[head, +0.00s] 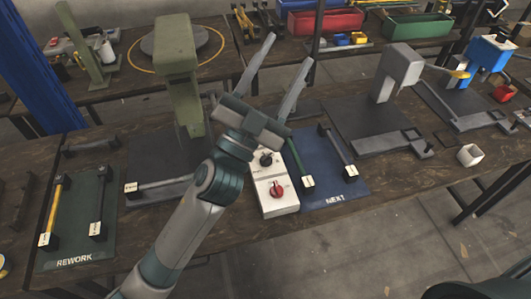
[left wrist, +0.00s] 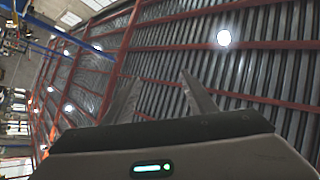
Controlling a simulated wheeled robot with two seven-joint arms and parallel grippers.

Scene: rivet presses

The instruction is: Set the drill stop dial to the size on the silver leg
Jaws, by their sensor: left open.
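A white control box (head: 279,203) stands on the bench with a red dial (head: 277,190) near its front and a black dial (head: 266,158) behind it. A grey leg (head: 165,183) with a white tag (head: 131,187) lies at the green press; it looks the most silver, but I cannot read its tag. My left gripper (head: 291,48) is open and empty, raised above and behind the box in the head view, with its arm passing just left of the box. In the left wrist view its fingers (left wrist: 160,95) point up toward the roof. My right gripper is not seen.
The green press (head: 178,75) stands left of my arm. A blue NEXT mat (head: 322,185) holds a green leg and a dark leg. A REWORK mat (head: 75,225) holds a yellow and a dark leg.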

